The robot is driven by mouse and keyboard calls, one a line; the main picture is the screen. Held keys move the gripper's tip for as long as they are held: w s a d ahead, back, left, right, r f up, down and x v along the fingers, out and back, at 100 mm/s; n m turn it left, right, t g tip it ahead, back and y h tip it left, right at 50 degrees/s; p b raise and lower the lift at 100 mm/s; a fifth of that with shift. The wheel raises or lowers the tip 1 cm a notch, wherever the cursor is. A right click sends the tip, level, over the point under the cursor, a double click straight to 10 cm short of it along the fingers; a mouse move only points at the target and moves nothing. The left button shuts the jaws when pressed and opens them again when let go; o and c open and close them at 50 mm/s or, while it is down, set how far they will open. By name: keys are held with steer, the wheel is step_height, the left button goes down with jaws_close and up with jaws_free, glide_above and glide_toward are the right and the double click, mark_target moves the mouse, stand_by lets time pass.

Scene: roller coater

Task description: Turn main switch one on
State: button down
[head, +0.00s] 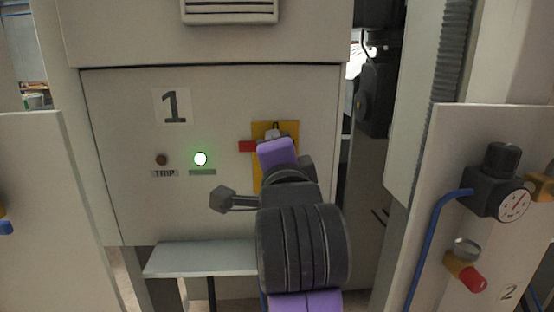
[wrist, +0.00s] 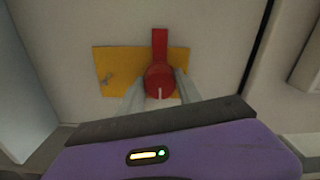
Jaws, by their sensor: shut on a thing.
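Main switch one is a red rotary knob with a handle (wrist: 160,45) on a yellow plate (wrist: 112,66), seen in the wrist view. In the head view the red handle (head: 247,146) points left from the yellow plate (head: 262,129), on the panel marked 1. My gripper (wrist: 160,78) has its two pale fingers on either side of the round red knob, shut on it. In the head view my purple hand and dark wrist cover most of the switch and the lower plate. A green lamp (head: 201,159) left of the switch is lit.
A dark lamp (head: 161,160) labelled TRIP is left of the green one. A grey shelf (head: 200,260) juts out below the panel. A gauge (head: 514,205), a blue hose and a red-tipped valve (head: 467,272) are on the right-hand panel.

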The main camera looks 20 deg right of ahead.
steer(key=shift+f, duration=0.1)
stand_by(0.3)
steer(key=c, duration=0.8)
jaws_free()
steer(key=shift+s, duration=0.15)
steer(key=v, duration=0.7)
steer(key=shift+s+a, duration=0.1)
steer(key=shift+s, duration=0.15)
